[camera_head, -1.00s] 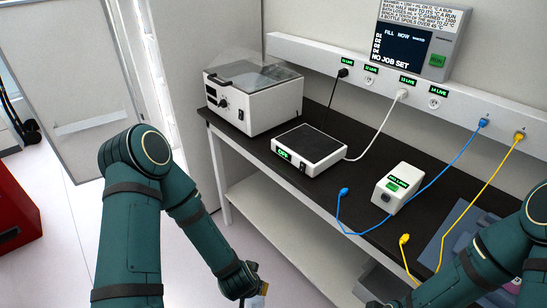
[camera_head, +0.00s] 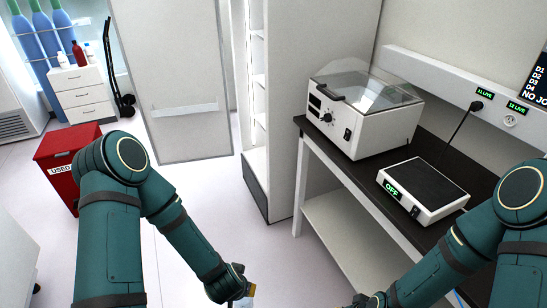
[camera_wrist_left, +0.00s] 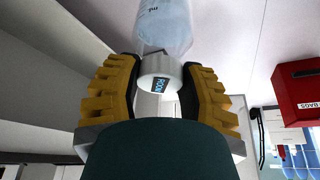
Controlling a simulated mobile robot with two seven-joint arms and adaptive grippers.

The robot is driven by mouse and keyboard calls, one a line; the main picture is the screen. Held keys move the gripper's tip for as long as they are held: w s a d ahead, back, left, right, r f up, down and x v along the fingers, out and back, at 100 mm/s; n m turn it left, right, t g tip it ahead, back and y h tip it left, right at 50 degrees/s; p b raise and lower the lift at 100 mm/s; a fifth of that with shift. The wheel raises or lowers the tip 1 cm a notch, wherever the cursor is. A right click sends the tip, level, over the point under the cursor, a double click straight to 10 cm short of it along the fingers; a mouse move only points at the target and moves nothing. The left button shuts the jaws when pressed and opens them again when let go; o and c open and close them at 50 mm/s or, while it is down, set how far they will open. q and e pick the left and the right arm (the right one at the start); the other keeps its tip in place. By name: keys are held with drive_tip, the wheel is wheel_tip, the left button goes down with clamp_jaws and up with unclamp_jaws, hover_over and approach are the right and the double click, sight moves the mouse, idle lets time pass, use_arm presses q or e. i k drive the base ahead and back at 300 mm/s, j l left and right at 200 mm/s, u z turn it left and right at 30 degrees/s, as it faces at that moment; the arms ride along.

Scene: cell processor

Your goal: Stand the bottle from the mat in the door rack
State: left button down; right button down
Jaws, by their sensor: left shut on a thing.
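My left gripper (camera_wrist_left: 160,90) is shut on the white cap end of a clear, bluish bottle (camera_wrist_left: 167,25) in the left wrist view. The cap has a small dark label, and the bottle's far end runs out of the frame. In the head view my left gripper (camera_head: 243,297) is at the bottom edge, over the floor. A tall white cabinet (camera_head: 282,110) stands open, with shelves (camera_head: 257,75) in its narrow opening. Its grey door (camera_head: 180,75) is swung out to the left. My right gripper (camera_head: 368,301) is barely in view at the bottom edge.
A dark bench (camera_head: 355,180) on the right holds a lidded white machine (camera_head: 365,125) and a flat device (camera_head: 422,190) reading OFF. A red bin (camera_head: 60,160), a white drawer unit (camera_head: 80,95) and blue cylinders (camera_head: 42,45) stand at the left. The floor before the cabinet is clear.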

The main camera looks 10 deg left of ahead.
sight(177, 111)
drive_tip(key=i+j+u, duration=0.15)
drive_tip(key=u, duration=0.2)
drive_tip(key=i+j+u, duration=0.2)
drive_tip(key=u, duration=0.15)
drive_tip(key=i+j+u, duration=0.1)
drive_tip(key=u, duration=0.25)
drive_tip(key=i+j+u, duration=0.2)
drive_tip(key=i, duration=0.4)
drive_tip(key=i+l+u, duration=0.2)
drive_tip(key=i, duration=0.35)
drive_tip(key=i+u, duration=0.2)
drive_tip(key=i, duration=0.4)
drive_tip(key=i+l+u, duration=0.2)
drive_tip(key=i, duration=0.4)
